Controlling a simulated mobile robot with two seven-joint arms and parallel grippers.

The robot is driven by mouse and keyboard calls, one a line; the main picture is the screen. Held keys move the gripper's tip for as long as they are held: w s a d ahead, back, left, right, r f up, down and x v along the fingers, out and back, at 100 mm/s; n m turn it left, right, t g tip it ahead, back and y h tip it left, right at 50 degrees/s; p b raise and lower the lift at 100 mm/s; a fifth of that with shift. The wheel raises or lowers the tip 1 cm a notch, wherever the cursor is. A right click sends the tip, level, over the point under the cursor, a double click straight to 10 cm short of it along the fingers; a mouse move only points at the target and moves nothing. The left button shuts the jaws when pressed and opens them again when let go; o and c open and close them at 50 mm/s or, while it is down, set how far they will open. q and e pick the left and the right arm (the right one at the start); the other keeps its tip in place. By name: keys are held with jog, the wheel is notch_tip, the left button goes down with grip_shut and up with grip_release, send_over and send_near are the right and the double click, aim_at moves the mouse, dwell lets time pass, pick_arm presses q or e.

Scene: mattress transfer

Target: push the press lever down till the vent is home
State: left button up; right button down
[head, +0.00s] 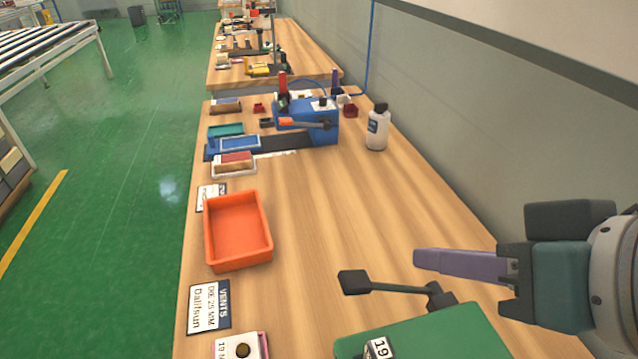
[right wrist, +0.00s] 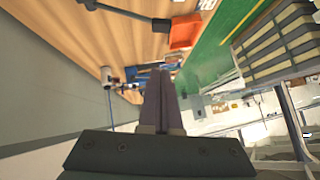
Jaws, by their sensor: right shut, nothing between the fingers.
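The press with the green body (head: 430,340) stands at the bottom right of the head view, marked 19. Its dark lever (head: 400,288) runs left from a pivot to a black end pad (head: 354,282), roughly level. The lever also shows at the top left of the right wrist view (right wrist: 120,11). My right gripper (head: 418,260) is shut and empty, pointing left. In the head view it appears just beyond the lever, apart from it. The vent's seat in the press is out of frame. My left gripper is not in view.
An orange bin (head: 238,230) and a "VENTS" card (head: 209,307) lie along the bench's left edge. A small tray with a dark round piece (head: 243,350) is at the bottom. A blue press (head: 322,125) and a white bottle (head: 377,130) stand farther back. The middle of the bench is clear.

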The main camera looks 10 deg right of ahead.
jog(key=shift+s, duration=0.1)
jog(key=b, duration=0.1)
send_over(352, 270)
jog(key=s+d, duration=0.2)
jog(key=s, duration=0.1)
notch_tip(352, 270, down, 7)
jog(key=f, duration=0.1)
jog(key=a+f, duration=0.1)
jog(key=f, duration=0.1)
jog(key=shift+f+b, duration=0.3)
jog(key=shift+f, duration=0.05)
